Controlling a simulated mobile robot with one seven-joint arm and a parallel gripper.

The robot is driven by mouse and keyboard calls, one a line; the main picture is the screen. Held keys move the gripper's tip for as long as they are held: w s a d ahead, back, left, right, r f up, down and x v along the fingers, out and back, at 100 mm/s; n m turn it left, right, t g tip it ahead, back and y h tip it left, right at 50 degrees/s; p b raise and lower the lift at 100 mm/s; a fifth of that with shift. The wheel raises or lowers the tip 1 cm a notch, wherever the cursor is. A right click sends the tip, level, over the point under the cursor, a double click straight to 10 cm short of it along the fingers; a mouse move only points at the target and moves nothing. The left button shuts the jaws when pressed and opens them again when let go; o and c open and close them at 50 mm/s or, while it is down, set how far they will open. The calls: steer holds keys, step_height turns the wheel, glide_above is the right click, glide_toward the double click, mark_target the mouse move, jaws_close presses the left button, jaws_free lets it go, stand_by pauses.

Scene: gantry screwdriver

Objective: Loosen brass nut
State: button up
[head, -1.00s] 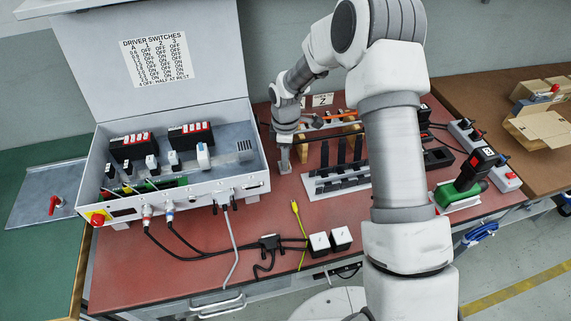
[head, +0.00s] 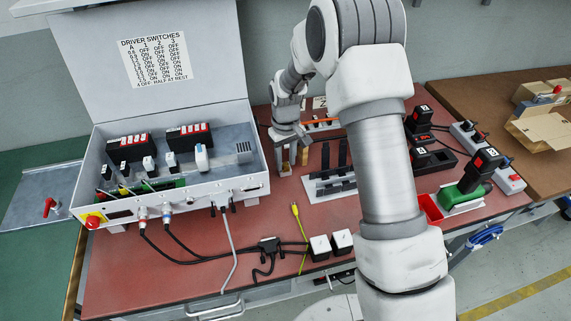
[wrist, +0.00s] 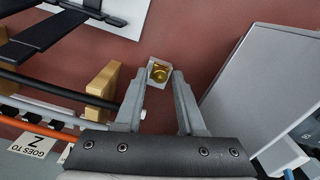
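The brass nut (wrist: 160,72) shows in the wrist view, seated in a small pale block on the red bench top, between and just beyond my fingertips. My gripper (wrist: 160,79) is open, with one finger on each side of the nut and a gap between them. I cannot tell whether either finger touches the block. In the head view my gripper (head: 289,158) points down at the bench just right of the grey control box. The nut cannot be made out there.
The grey control box (head: 240,183) stands close beside my gripper. On its other side are a wooden block (wrist: 103,82), dark and orange rods, and a rack with black bars (head: 330,186). A red bin (head: 430,208) and a green device (head: 465,190) lie farther right.

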jaws_close()
steer(key=n, duration=0.5)
steer(key=shift+r+n+p, duration=0.1)
steer(key=shift+n+p, duration=0.3)
steer(key=shift+n, duration=1.2)
steer(key=n+p, duration=0.1)
steer(key=n, duration=0.2)
steer(key=shift+p, duration=0.3)
steer(key=n+p, duration=0.1)
steer(key=n, duration=0.4)
steer(key=shift+p, duration=0.4)
steer(key=shift+n+p, duration=0.55)
steer(key=shift+n, duration=0.45)
steer(key=n+p, duration=0.2)
steer(key=n, duration=0.2)
steer(key=shift+r, duration=0.1)
steer(key=shift+f+n+p, duration=0.2)
steer(key=shift+n+p, duration=0.1)
steer(key=shift+n, duration=1)
jaws_free()
